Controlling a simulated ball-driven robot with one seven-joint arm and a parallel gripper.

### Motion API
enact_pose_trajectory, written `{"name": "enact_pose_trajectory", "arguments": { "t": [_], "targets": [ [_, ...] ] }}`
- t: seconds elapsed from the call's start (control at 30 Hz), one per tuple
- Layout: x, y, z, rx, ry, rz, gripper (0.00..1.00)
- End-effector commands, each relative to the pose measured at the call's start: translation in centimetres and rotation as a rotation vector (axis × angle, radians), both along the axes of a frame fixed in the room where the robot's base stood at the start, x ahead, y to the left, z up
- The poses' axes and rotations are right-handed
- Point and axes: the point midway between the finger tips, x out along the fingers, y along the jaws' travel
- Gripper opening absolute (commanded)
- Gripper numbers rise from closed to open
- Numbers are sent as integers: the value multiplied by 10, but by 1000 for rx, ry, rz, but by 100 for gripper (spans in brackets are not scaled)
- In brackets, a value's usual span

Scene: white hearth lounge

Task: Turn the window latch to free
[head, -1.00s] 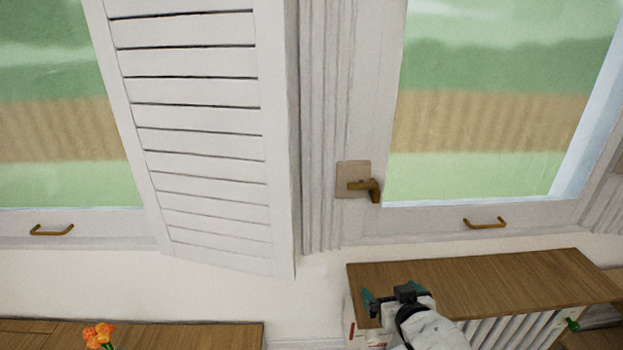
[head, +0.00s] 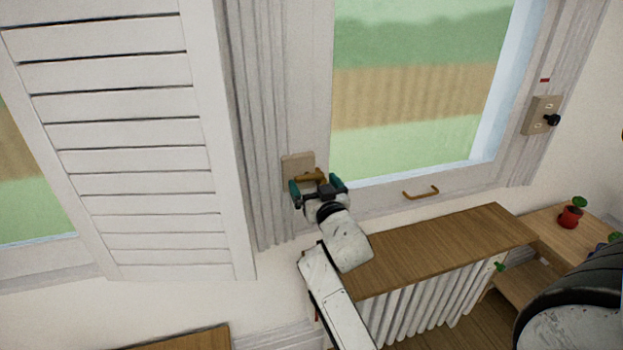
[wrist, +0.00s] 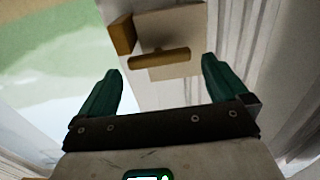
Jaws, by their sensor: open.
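The window latch (head: 309,174) is a brass handle on a beige plate (head: 298,160), fixed to the white window frame left of the pane. Its lever lies roughly sideways. My gripper (head: 318,183) is open just in front of the latch, its green fingers spread to either side and partly covering it in the head view. In the wrist view my gripper (wrist: 162,85) has its two fingers apart and empty. The latch lever (wrist: 159,58) shows just beyond the fingertips, between them in the picture. I cannot see the fingers touching it.
A brass pull handle (head: 421,193) is on the lower window frame. A wooden-topped radiator cover (head: 440,245) stands below. A louvered shutter (head: 120,150) is at left. A switch plate (head: 541,115) and a red plant pot (head: 571,217) are at right.

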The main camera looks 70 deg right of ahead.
Motion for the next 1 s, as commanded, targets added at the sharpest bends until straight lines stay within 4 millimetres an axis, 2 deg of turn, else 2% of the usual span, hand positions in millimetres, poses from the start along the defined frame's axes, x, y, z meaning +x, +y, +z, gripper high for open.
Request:
{"name": "enact_pose_trajectory", "arguments": {
  "t": [0.2, 0.53, 1.0],
  "targets": [
    [12, -14, 0, 0, 1, 0, 100],
    [13, -15, -1, 0, 1, 0, 99],
    [13, -15, -1, 0, 1, 0, 55]
  ]
}}
